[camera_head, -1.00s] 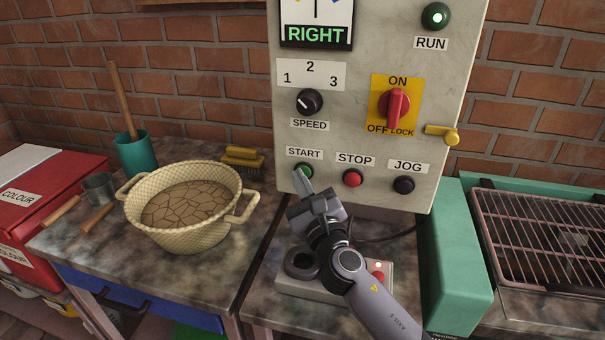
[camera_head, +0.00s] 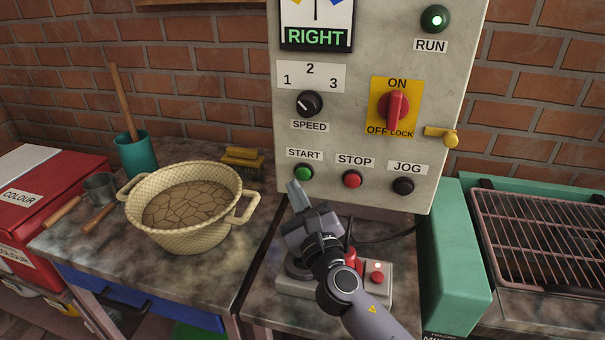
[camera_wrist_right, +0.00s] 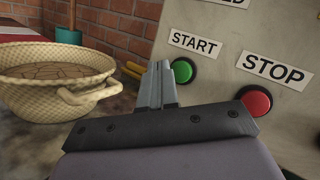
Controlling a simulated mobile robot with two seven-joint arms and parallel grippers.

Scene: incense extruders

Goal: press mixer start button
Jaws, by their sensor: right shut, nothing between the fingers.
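The green START button (camera_head: 304,173) sits at the lower left of the grey control panel (camera_head: 360,140), under its START label. My right gripper (camera_head: 293,187) is shut and empty, its fingertips just below and left of the button, with a small gap showing in the head view. My left gripper is not in view.
The red STOP button (camera_head: 352,179) and black JOG button (camera_head: 403,186) are right of START. A yellow basket (camera_head: 192,228) of cracked brown material stands on the left bench. A grey box with a red button (camera_head: 377,278) lies below the panel.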

